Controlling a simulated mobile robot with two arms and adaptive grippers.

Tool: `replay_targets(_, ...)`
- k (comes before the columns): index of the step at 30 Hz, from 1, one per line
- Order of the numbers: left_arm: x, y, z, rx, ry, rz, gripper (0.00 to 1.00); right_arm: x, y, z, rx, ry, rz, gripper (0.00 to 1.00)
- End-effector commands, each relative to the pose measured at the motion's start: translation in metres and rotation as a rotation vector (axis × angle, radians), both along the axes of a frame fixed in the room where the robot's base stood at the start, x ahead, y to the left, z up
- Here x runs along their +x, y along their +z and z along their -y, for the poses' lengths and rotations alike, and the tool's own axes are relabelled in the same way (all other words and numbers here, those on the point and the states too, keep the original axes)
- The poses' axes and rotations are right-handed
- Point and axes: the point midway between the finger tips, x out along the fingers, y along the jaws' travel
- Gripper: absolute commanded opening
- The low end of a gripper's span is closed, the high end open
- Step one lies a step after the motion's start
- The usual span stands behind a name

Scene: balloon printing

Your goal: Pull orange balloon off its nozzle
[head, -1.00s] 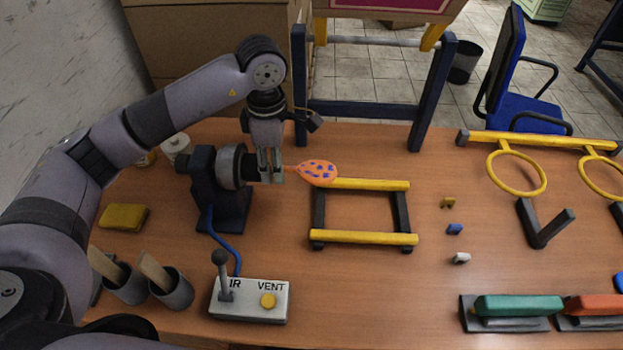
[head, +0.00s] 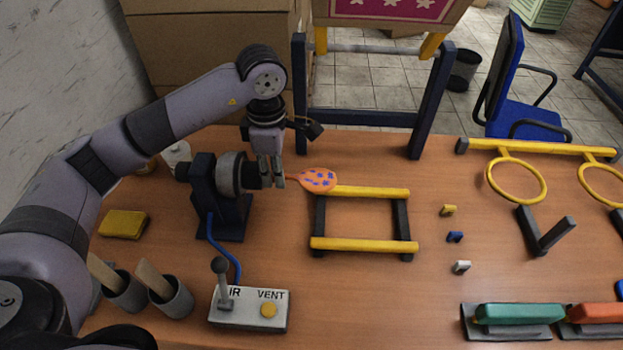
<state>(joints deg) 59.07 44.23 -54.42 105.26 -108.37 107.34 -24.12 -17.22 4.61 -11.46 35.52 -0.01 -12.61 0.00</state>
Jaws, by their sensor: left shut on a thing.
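The orange balloon (head: 318,180) with blue spots is small and lies out to the right of my left gripper, its neck toward the nozzle. The nozzle sits at the right end of the dark inflating stand (head: 219,193), by its round grey collar (head: 233,175). My left gripper (head: 272,182) points down at the balloon's neck just right of the nozzle and is shut on it. The fingers hide the neck's end, so I cannot tell whether it is still around the nozzle. My right gripper is out of view.
A yellow and black frame (head: 363,243) stands right of the stand. The control box (head: 247,310) with lever and VENT button is at the front. Several small clips, yellow rings (head: 516,203) and stamp pads (head: 506,335) lie farther right. Between them the table is fairly clear.

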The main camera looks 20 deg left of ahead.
Motion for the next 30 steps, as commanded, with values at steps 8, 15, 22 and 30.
replay_targets(8,0.001,0.000,0.001,0.000,0.000,0.001,0.00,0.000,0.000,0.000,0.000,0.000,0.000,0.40)
replay_targets(15,0.001,0.000,0.003,-0.001,0.000,0.001,0.00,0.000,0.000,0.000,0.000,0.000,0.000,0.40)
replay_targets(22,0.003,0.000,0.010,-0.001,0.000,0.001,0.00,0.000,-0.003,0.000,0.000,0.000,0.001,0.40)
replay_targets(30,0.004,0.004,0.014,-0.001,0.000,0.001,0.00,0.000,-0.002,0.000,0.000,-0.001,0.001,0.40)
